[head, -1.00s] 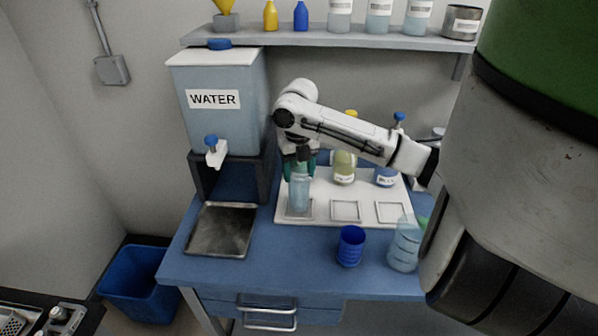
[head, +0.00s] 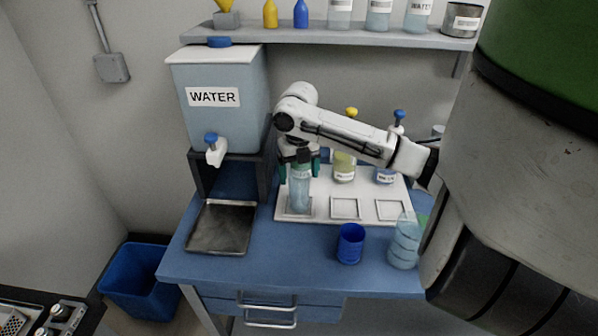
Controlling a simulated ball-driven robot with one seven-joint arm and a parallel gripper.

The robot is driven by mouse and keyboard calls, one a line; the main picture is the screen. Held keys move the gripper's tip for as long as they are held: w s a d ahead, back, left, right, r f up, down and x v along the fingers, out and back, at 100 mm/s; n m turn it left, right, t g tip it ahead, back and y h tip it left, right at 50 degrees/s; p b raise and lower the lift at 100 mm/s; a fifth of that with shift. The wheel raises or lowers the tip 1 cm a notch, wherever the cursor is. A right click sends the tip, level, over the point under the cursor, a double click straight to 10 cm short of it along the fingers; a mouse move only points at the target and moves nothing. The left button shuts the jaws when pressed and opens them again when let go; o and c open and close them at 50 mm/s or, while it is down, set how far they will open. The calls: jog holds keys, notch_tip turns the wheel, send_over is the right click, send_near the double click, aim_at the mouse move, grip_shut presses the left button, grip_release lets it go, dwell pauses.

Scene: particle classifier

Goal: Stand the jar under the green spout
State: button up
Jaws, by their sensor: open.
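A tall, clear, pale-blue jar (head: 300,195) stands upright on the leftmost square of the white board (head: 367,206) on the blue table. My gripper (head: 299,171) points down at the top of the jar, its teal fingers open and apart on either side of the jar's upper part. The green spout cannot be made out; my gripper and arm cover the area behind the jar. A yellow-capped bottle (head: 344,168) and a blue-capped bottle (head: 386,175) stand at the back of the board, each behind an empty square.
A blue cup (head: 350,244) and a clear ribbed container (head: 404,246) stand in front of the board. The water tank (head: 222,110) and a dark metal tray (head: 219,228) are left. A shelf (head: 330,35) with bottles runs above.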

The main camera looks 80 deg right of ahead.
notch_tip(320, 180, up, 12)
jog(key=shift+r, duration=0.15)
dwell(0.3)
dwell(1.0)
